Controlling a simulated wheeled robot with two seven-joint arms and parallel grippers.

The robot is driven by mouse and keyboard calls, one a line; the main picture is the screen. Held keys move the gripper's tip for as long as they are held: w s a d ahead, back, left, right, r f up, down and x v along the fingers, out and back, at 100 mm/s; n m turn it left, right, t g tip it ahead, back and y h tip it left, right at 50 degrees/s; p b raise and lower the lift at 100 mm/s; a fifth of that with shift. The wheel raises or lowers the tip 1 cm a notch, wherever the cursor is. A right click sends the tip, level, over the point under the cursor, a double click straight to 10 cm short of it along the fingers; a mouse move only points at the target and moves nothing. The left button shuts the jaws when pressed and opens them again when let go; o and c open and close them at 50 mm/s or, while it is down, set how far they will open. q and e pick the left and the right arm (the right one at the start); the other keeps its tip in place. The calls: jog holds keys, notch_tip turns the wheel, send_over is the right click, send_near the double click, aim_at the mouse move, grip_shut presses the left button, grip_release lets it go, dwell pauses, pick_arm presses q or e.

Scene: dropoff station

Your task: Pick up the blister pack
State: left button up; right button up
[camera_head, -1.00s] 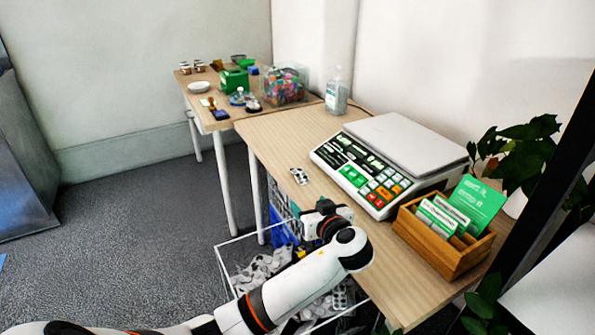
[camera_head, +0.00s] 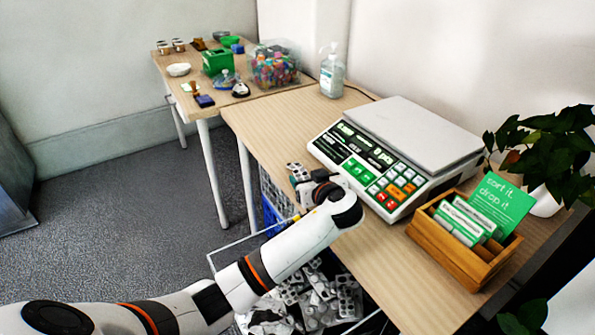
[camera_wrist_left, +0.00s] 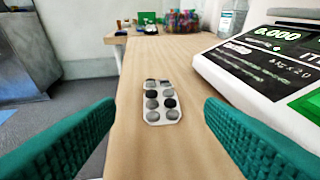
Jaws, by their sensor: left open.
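The blister pack (camera_head: 297,168) lies on the wooden table near its left edge, left of the scale, in the head view. It is silver with dark and grey round pockets. My left gripper (camera_head: 310,185) is just in front of it and hides part of it. In the left wrist view the pack (camera_wrist_left: 161,102) lies flat on the table, ahead and between the two green fingers. The left gripper (camera_wrist_left: 160,122) is open and empty, with the fingers apart from the pack. My right gripper is not in view.
A scale (camera_head: 393,165) stands close right of the pack. A wooden card box (camera_head: 462,250) is at the front right. A sanitizer bottle (camera_head: 332,75) stands at the back. A wire crate of blister packs (camera_head: 318,292) is below the table edge. Table behind the pack is clear.

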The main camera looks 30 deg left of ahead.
aim_at(299, 170)
pick_arm(q)
jog(key=x, duration=0.5)
jog(key=shift+w+a+f, duration=0.1)
jog(key=shift+w+a, duration=0.05)
jog(key=shift+a, duration=0.1)
jog(key=c, duration=1.1)
